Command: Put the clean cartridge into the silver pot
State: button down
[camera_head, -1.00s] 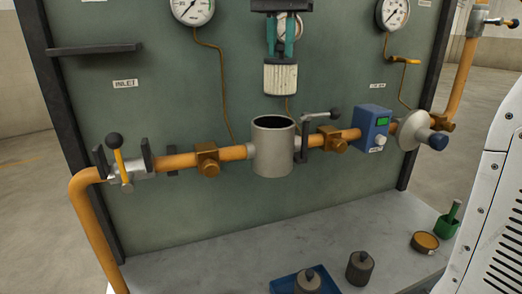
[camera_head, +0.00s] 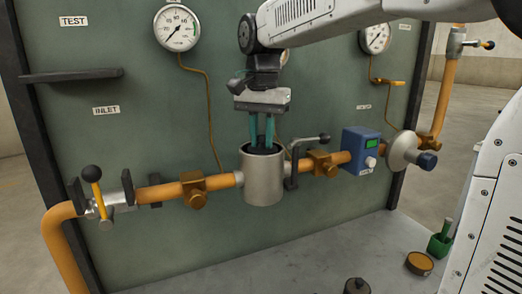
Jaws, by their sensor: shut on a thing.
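The silver pot (camera_head: 264,180) sits upright in the orange pipe line at the middle of the panel, its top open. My gripper (camera_head: 262,143) is directly above it, pointing down. Its two teal fingers reach into the pot's mouth and are shut on the clean cartridge. The cartridge's pale pleated body is hidden inside the pot; only a dark patch shows at the mouth between the fingertips. I cannot tell whether the cartridge rests on the pot's bottom.
A black-knobbed lever (camera_head: 308,143) stands close right of the pot. A blue meter box (camera_head: 361,150) is further right. A dark lidded piece (camera_head: 356,286), a round orange-rimmed tin (camera_head: 420,263) and a green cup (camera_head: 440,243) stand on the grey bench (camera_head: 310,262).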

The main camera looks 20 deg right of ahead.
jog(key=shift+f, duration=1.75)
jog(key=shift+f, duration=0.1)
jog(key=c, duration=1.3)
grip_release()
notch_tip(320, 180, up, 12)
jog(key=shift+r, duration=0.1)
jog(key=s+d+f+n, duration=0.1)
jog(key=s+f+n, duration=0.2)
jog(key=s+f, duration=0.4)
jog(key=s+d+f+n+t, duration=0.1)
jog(key=s+f+n, duration=0.2)
jog(key=s+f, duration=0.4)
jog(key=s+d+f+n, duration=0.1)
jog(key=s+f+n, duration=0.2)
jog(key=s+f, duration=0.4)
jog(key=shift+s+f, duration=0.1)
jog(key=shift+s, duration=2.4)
